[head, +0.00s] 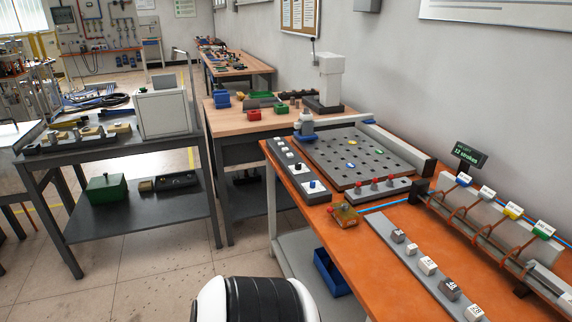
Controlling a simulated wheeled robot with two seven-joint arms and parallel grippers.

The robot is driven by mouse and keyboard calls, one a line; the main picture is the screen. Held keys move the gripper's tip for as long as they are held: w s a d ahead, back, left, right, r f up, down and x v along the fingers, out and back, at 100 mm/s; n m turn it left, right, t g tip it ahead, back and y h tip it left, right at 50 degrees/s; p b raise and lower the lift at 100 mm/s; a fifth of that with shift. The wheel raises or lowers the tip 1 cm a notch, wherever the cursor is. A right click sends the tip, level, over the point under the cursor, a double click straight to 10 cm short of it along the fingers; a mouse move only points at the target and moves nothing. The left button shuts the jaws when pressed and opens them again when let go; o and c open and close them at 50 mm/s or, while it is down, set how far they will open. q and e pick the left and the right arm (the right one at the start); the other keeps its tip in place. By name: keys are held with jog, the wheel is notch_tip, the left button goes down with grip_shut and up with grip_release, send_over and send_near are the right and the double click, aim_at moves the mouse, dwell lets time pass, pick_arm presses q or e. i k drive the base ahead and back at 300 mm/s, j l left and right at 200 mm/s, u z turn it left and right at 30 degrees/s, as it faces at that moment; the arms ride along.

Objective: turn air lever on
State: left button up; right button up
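No part is plainly marked as the air lever. A small brass-coloured fitting (346,215) with a reddish part sits on the orange table, near the end of a thin blue hose (388,205). It may be the air valve, but its lever and setting are too small to tell. Behind it, a grey block (383,191) carries several red-tipped knobs or levers (374,183). Neither of my grippers is in view.
The orange table (300,205) also holds a perforated grey plate (345,165), a strip with labelled cubes (428,265) and a rail with coloured tags (490,215). A blue bin (330,272) is on the shelf below. Open floor lies left of the table.

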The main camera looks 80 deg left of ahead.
aim_at(345, 206)
jog(key=u, duration=2.05)
